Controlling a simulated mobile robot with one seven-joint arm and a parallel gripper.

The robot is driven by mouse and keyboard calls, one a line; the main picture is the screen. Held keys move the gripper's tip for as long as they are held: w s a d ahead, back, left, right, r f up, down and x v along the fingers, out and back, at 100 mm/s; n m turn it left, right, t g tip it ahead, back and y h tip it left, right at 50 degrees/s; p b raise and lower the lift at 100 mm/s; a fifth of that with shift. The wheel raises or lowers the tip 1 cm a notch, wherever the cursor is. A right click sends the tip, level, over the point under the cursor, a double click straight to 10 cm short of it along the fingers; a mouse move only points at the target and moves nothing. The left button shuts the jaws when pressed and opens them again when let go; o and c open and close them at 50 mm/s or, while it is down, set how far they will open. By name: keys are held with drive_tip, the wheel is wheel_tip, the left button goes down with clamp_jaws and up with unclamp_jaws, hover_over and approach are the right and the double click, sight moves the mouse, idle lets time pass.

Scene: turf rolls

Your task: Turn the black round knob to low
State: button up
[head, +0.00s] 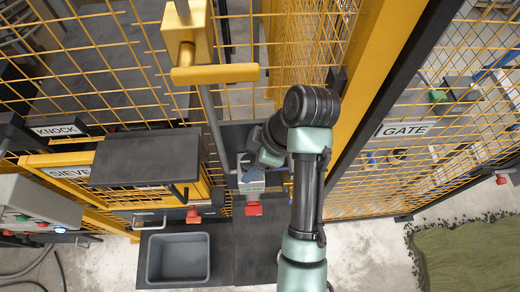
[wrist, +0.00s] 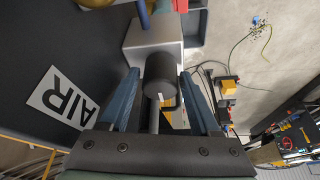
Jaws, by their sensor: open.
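The black round knob (wrist: 160,72) sits on a light grey box (wrist: 150,40) in the wrist view. A small pale mark shows on its near edge. My gripper (wrist: 159,84) is open, with one blue-grey finger on each side of the knob. Narrow gaps seem to separate the fingers from the knob; I cannot tell whether either touches. In the head view my gripper (head: 254,160) is at the grey box (head: 252,186) on a dark panel, and the knob is hidden there. No low marking is readable.
An AIR label (wrist: 62,98) lies left of the fingers. A red part (head: 254,208) hangs below the box. Yellow mesh fencing (head: 240,105) and a yellow post (head: 375,70) stand close around my arm. A grey bin (head: 178,258) is at lower left.

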drive_tip(key=shift+v, duration=0.8)
drive_tip(key=shift+d+r, duration=0.25)
drive_tip(key=shift+r, duration=0.1)
drive_tip(key=v, duration=1)
drive_tip(key=shift+r+b, duration=0.25)
drive_tip(key=shift+b, duration=0.2)
